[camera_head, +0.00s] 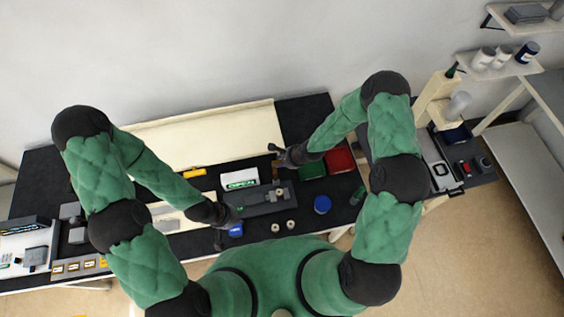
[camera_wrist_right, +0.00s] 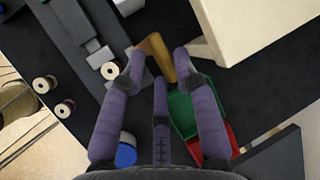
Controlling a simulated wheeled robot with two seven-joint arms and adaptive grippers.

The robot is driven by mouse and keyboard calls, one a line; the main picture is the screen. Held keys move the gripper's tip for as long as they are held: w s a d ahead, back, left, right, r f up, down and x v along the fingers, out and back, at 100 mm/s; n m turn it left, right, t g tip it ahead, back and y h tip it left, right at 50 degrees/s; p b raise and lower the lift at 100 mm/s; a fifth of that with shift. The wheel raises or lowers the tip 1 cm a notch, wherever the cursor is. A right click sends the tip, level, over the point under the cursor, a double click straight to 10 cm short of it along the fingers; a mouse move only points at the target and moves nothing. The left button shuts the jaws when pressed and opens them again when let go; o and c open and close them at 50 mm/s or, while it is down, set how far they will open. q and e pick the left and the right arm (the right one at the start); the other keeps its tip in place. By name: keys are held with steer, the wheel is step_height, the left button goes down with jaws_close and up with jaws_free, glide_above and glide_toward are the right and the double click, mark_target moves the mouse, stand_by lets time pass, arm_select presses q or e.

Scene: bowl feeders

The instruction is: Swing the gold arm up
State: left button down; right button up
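The gold arm (camera_wrist_right: 157,55) stands between the spread fingertips of my right gripper (camera_wrist_right: 160,58) in the right wrist view. One fingertip is close to it on the left, and I cannot tell whether they touch. In the head view the gold arm (camera_head: 277,171) shows as a small brown-gold piece beside my right gripper (camera_head: 280,158). It is at the far right end of a dark grey fixture (camera_head: 262,203). My left gripper (camera_head: 228,214) is low at the left end of that fixture. Its fingers are too small to judge.
A green bin (camera_head: 312,170) and a red bin (camera_head: 339,160) stand right of the right gripper. A blue round container (camera_head: 322,204) and small spools (camera_head: 290,225) lie nearer. A cream panel (camera_head: 215,132) runs along the back. A white box (camera_head: 240,179) stands behind the fixture.

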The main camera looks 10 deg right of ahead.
arm_select(q)
steer(key=shift+w+d, duration=0.1)
steer(key=shift+w, duration=0.1)
arm_select(e)
steer(key=shift+w+d+r, duration=0.15)
steer(key=shift+w, duration=0.4)
steer(key=shift+w+d+r, duration=0.1)
steer(key=shift+w+r, duration=0.05)
steer(key=shift+w, duration=0.4)
steer(key=shift+s+d+r, duration=0.1)
steer(key=shift+d+r, duration=0.1)
steer(key=shift+r, duration=0.25)
arm_select(q)
steer(key=shift+w, duration=0.1)
arm_select(e)
steer(key=s+v, duration=0.1)
steer(key=v, duration=0.9)
steer(key=shift+s, duration=0.35)
arm_select(q)
steer(key=shift+f, duration=0.1)
arm_select(e)
steer(key=shift+r, duration=0.1)
